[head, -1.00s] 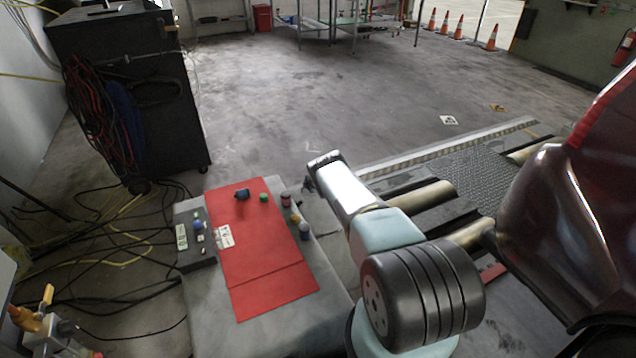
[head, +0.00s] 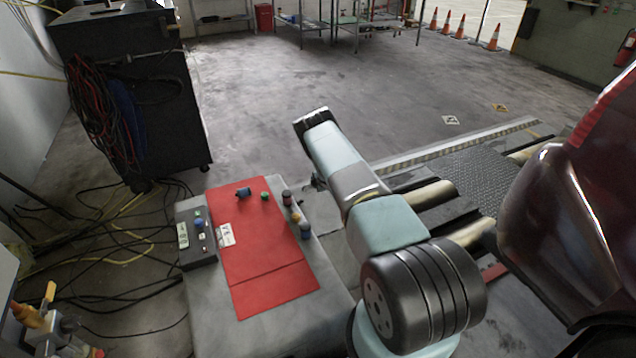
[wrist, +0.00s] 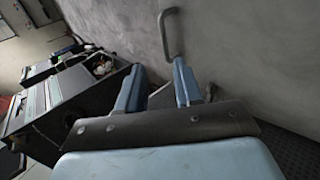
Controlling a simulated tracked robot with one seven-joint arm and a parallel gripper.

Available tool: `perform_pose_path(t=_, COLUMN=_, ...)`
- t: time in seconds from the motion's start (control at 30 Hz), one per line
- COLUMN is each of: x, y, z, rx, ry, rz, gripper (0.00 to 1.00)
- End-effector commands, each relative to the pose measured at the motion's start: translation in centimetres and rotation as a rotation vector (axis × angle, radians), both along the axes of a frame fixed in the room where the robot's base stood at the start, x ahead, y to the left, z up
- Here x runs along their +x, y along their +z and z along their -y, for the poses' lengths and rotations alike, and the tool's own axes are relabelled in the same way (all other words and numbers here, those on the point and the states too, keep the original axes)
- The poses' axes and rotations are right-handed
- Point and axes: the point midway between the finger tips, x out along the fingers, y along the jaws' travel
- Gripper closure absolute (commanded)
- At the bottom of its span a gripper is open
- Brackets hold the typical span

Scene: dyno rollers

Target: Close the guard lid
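My gripper (wrist: 158,66) shows in the wrist view with its two blue fingers apart and nothing between them. A grey U-shaped handle (wrist: 171,33) stands beyond the fingertips, apart from them, near the top middle. I cannot tell for sure whether it belongs to the guard lid. In the head view my arm reaches forward, and its dark end (head: 312,117) is above the floor, beyond the grey bench (head: 270,335). The fingers cannot be made out there. No guard lid can be clearly told apart in the head view; my arm hides part of the area beside the rollers.
A red mat (head: 262,240) with several small knobs and a button box (head: 196,235) are on the bench. A black cabinet (head: 135,100) with cables stands at the left. Metal rollers (head: 432,195) and a dark red car (head: 570,225) are at the right. Open floor lies ahead.

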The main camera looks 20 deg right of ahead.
Motion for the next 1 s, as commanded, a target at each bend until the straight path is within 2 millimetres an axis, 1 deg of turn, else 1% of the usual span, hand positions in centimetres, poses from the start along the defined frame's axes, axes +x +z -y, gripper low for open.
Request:
perform_pose_path(t=0.1, x=-1.1, y=1.1, z=0.0, rx=0.001, ry=-0.001, rz=0.0, gripper=0.65)
perform_pose_path(t=0.3, x=-2.3, y=2.3, z=0.1, rx=0.001, ry=0.0, rz=0.001, gripper=0.65)
perform_pose_path(t=0.43, x=-2.7, y=2.5, z=0.1, rx=0.001, ry=0.001, rz=0.001, gripper=0.65)
perform_pose_path(t=0.7, x=-2.7, y=2.6, z=0.1, rx=0.001, ry=0.001, rz=0.001, gripper=0.65)
perform_pose_path(t=0.77, x=-2.7, y=2.6, z=0.1, rx=0.001, ry=0.0, rz=0.001, gripper=0.71)
perform_pose_path(t=0.87, x=-2.4, y=3.4, z=0.2, rx=0.003, ry=-0.01, rz=0.004, gripper=0.8)
perform_pose_path(t=0.97, x=-1.9, y=5.4, z=0.4, rx=0.011, ry=-0.041, rz=0.006, gripper=0.9)
perform_pose_path(t=1.0, x=-1.5, y=6.6, z=0.6, rx=0.016, ry=-0.059, rz=0.01, gripper=0.94)
